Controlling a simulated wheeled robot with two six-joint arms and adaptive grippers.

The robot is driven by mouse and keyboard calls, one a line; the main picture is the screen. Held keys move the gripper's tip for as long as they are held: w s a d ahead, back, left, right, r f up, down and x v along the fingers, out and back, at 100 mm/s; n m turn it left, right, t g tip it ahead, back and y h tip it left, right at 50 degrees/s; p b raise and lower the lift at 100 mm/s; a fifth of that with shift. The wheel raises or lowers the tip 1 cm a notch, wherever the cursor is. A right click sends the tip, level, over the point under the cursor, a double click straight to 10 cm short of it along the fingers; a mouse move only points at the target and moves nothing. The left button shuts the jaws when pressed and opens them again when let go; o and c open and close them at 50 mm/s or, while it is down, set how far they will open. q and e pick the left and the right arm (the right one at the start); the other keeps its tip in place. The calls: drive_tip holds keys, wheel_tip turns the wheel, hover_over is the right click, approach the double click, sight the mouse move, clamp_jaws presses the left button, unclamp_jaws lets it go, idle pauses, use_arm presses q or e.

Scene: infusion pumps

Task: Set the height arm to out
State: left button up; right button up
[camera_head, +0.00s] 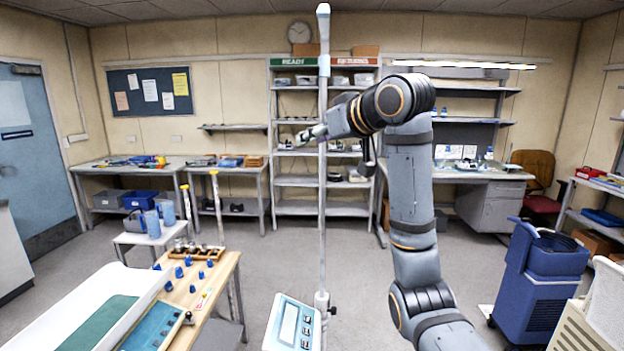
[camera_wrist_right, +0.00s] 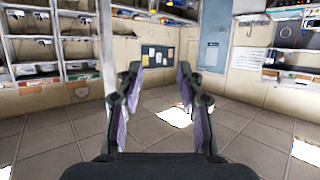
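A tall thin pale pole (camera_head: 322,220) rises in the middle of the head view, with a grey display unit (camera_head: 291,325) near its foot. A thicker upright piece (camera_head: 323,40) is at its top; I cannot tell for sure whether this is the height arm, but it does not stick out sideways here. My right gripper (camera_head: 304,136) is at the pole's upper half and points left across it. In the right wrist view its two fingers (camera_wrist_right: 156,90) are apart with nothing between them. A pale upright bar (camera_wrist_right: 106,45), probably the pole, shows beside the left-hand finger. My left gripper is not in view.
A wooden table (camera_head: 222,283) with blue-topped pieces and a white tray-like scale (camera_head: 90,305) stand at the lower left. A blue cart (camera_head: 540,275) is at the right. Shelving (camera_head: 290,181) lines the back wall. Floor between is clear.

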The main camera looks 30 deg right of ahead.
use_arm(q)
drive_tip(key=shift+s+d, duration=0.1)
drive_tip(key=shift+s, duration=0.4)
use_arm(e)
wheel_tip(320, 180, down, 9)
drive_tip(key=w+a+g, duration=0.1)
drive_tip(key=shift+w, duration=0.15)
